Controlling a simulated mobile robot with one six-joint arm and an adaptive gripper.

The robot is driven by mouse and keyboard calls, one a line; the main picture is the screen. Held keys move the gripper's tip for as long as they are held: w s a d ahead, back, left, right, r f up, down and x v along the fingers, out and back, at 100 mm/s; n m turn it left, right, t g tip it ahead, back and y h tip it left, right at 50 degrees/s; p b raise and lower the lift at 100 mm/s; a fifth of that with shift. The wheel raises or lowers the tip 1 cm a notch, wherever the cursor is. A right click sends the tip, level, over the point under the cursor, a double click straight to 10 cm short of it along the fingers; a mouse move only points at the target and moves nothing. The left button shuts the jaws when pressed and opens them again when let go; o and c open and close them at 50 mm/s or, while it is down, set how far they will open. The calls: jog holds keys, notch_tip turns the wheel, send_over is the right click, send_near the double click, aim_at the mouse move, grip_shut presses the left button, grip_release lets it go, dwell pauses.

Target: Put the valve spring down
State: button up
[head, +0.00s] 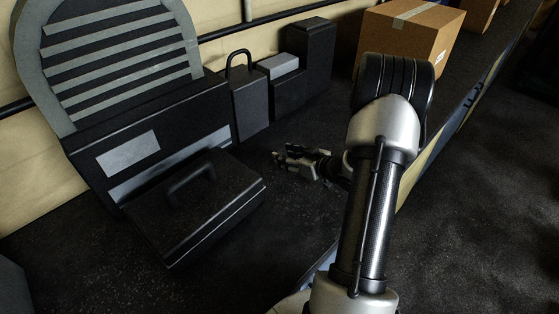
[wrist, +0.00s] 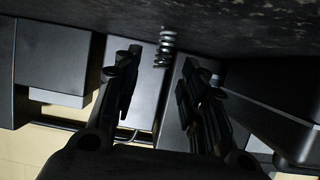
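The valve spring (wrist: 165,47) is a small pale metal coil. In the wrist view it sits at the edge of the dark bench surface (wrist: 230,22), which fills the top of that picture, and it seems to stand on it. My gripper (wrist: 158,68) is open, with one finger on each side of the spring and a visible gap to both. In the head view my gripper (head: 280,158) is low over the bench top (head: 300,205), pointing left. I cannot make out the spring in the head view.
A black case with a handle (head: 210,200) lies left of my gripper. A dark padlock-shaped block (head: 249,105) and dark boxes (head: 307,60) stand behind it. A cardboard box (head: 410,40) stands farther back. The bench around the gripper is clear.

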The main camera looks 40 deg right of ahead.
jog(key=b+x, duration=0.1)
jog(key=x, duration=0.3)
jog(key=shift+s+f, duration=0.1)
jog(key=shift+f, duration=0.05)
jog(key=shift+c, duration=0.4)
grip_shut()
